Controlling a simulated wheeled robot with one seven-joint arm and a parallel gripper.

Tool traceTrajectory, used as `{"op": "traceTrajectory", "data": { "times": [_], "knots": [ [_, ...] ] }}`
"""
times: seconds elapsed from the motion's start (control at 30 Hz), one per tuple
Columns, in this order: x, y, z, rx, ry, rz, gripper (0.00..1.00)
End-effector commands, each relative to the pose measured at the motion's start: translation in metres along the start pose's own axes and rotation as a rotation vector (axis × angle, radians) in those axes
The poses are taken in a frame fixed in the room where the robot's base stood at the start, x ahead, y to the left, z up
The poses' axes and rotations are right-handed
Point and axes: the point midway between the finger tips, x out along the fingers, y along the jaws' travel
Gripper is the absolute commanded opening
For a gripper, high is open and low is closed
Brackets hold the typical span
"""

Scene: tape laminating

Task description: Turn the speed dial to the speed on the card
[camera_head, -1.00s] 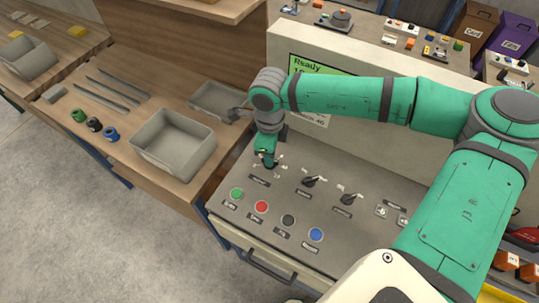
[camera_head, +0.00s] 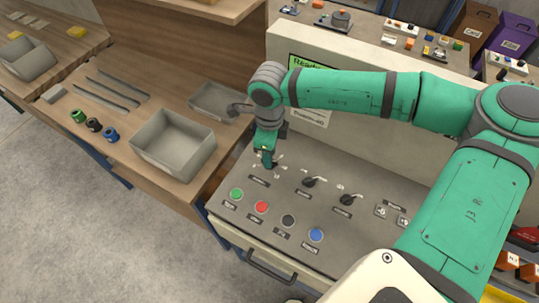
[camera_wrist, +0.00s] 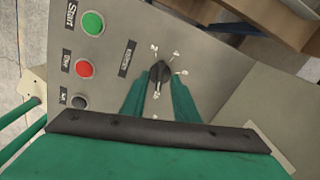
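The leftmost dial is a dark knob with white marks around it on the grey control panel; it shows between my green fingers in the wrist view (camera_wrist: 160,74). My gripper (camera_head: 268,163) is down at this dial, one finger on each side of it, and seems shut on it. In the head view my gripper covers the knob. The mark values are too small to read. A white card (camera_head: 314,118) on the upright face behind is partly hidden by my arm. A green display (camera_head: 305,63) above it reads "Ready"; its other text is hidden or unreadable.
Two more black dials, the middle (camera_head: 310,182) and the right (camera_head: 347,200), stand to the right. Green (camera_head: 236,194), red (camera_head: 261,207), black (camera_head: 288,221) and blue (camera_head: 316,235) buttons line the panel front. A grey bin (camera_head: 172,145) stands on the left bench.

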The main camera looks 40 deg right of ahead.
Motion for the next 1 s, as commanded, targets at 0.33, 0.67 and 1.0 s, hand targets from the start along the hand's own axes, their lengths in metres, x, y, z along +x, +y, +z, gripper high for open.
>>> {"op": "traceTrajectory", "data": {
  "times": [0.33,0.67,1.0],
  "knots": [
    [-0.064,-0.001,0.0,0.0,0.001,-0.003,0.27],
    [-0.094,0.0,0.0,0.0,0.0,-0.001,0.27],
    [-0.095,0.0,0.0,0.0,0.001,0.0,0.27]
  ]
}}
